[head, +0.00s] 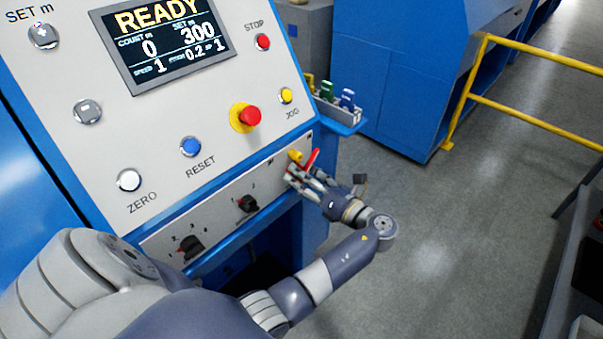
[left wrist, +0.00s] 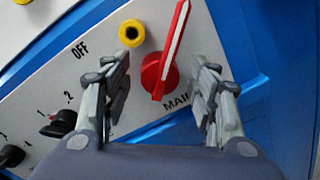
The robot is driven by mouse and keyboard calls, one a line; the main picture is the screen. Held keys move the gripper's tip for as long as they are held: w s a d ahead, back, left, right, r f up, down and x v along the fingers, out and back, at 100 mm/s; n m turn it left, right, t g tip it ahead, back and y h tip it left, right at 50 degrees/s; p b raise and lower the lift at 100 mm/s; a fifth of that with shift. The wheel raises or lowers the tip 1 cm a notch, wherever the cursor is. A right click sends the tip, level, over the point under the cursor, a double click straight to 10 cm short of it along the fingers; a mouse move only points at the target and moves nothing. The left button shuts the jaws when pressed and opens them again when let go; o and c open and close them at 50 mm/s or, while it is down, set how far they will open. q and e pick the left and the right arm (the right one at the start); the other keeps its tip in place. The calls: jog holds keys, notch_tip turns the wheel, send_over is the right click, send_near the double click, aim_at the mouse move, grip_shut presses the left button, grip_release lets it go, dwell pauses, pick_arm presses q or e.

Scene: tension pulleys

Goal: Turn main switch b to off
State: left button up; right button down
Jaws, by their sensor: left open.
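The red main switch (head: 311,160) is at the right end of the lower panel of the blue machine. In the left wrist view the switch (left wrist: 168,62) is a red round knob with a long handle bearing a white line. The handle points up and slightly right, away from the OFF mark (left wrist: 80,50) at its left. Part of the word MAIN shows below it. My left gripper (head: 301,178) is open at the switch. In the left wrist view its fingers stand on either side of the knob; I cannot tell whether they touch it. My right gripper is out of view.
A yellow ring with a dark hole (left wrist: 131,32) sits just left of the switch. Black selector knobs (head: 248,203) are further left. A red-on-yellow stop button (head: 247,117) is above. A small tray (head: 350,122) juts out at the right. Open floor lies beyond it.

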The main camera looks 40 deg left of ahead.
pick_arm(q)
jog(key=c, duration=0.4)
grip_shut()
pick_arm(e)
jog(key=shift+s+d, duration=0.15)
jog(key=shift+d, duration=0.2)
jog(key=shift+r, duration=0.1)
pick_arm(q)
jog(key=shift+n, duration=3.6)
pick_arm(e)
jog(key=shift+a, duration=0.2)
pick_arm(q)
jog(key=shift+r, duration=0.1)
